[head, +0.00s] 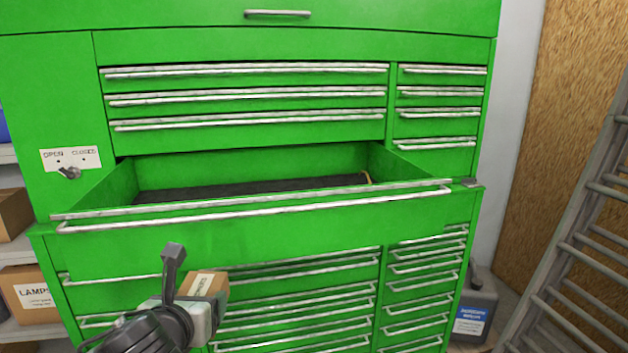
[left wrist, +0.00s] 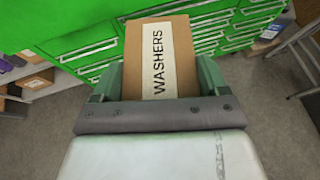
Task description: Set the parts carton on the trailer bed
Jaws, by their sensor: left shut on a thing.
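The parts carton (left wrist: 182,62) is a small brown box with a white label reading WASHERS. It sits between the fingers of my left gripper (left wrist: 158,84), which is shut on it. In the head view the carton (head: 207,286) shows at the lower left, held in my left gripper (head: 197,300) in front of the green tool cabinet. The trailer bed is not in view. My right gripper is not in view.
A green tool cabinet (head: 240,255) fills most of the head view, with one wide drawer (head: 255,207) pulled open. Shelves with a LAMPS box (head: 30,293) stand at left. A ladder (head: 575,240) and a grey jug (head: 474,305) are at right. Grey floor (left wrist: 245,100) shows clear.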

